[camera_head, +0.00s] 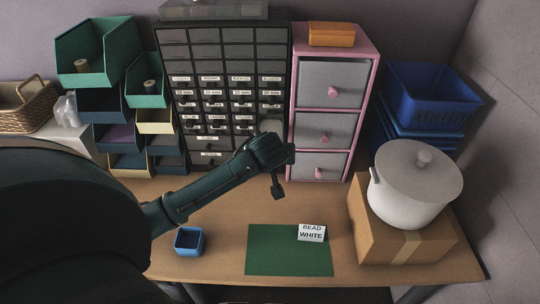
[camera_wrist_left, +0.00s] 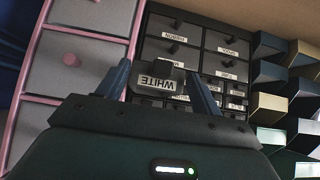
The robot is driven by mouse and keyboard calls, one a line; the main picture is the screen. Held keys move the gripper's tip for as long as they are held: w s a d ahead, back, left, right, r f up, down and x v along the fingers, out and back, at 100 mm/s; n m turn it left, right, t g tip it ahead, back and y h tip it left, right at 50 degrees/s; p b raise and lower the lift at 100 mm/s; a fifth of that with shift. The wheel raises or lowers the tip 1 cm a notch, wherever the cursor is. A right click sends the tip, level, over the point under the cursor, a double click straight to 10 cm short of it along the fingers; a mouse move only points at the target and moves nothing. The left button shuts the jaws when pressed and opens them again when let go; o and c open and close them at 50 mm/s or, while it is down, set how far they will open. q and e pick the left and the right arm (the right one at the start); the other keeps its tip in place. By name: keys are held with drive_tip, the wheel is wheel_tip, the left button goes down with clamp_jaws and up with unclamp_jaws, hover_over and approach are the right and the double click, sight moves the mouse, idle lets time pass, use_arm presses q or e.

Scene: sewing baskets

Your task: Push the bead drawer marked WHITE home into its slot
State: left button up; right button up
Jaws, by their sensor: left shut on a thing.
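The bead drawer marked WHITE (camera_wrist_left: 157,82) shows in the left wrist view, its label upside down. It sits between the two fingers of my left gripper (camera_wrist_left: 158,70), which is shut on it. The drawer front stands out from the dark cabinet (camera_wrist_left: 207,20); how far cannot be told. My right gripper is not in view.
A pink-framed unit (camera_head: 350,95) with grey drawers stands close right of the cabinet. Stacked bins (camera_head: 85,55) stand left. A blue box (camera_head: 188,241), a green mat (camera_head: 285,255) with a BEAD WHITE card (camera_head: 311,233), and a pot (camera_head: 415,185) on a carton (camera_head: 362,225) are in front.

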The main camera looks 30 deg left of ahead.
sight(272, 128)
use_arm(q)
drive_tip(key=shift+w+a+b, duration=0.15)
drive_tip(key=shift+w+a, duration=0.85)
drive_tip(key=shift+w, duration=0.65)
drive_tip(key=shift+w+a+b, duration=0.2)
drive_tip(key=shift+w+a, duration=0.8)
drive_tip(key=shift+w, duration=0.6)
drive_tip(key=shift+w+a+b, duration=0.15)
drive_tip(key=shift+w+a, duration=0.85)
drive_tip(key=shift+w, duration=0.65)
drive_tip(key=shift+s+d+p, duration=0.3)
drive_tip(key=shift+s+d, duration=0.1)
drive_tip(key=shift+s, duration=0.3)
drive_tip(key=shift+s+d+p, duration=0.25)
drive_tip(key=shift+s+d, duration=0.15)
drive_tip(key=shift+s, duration=0.25)
drive_tip(key=s+d, duration=0.4)
drive_tip(key=s, duration=0.3)
drive_tip(key=shift+s+d, duration=0.25)
drive_tip(key=shift+d, duration=0.1)
idle(0.5)
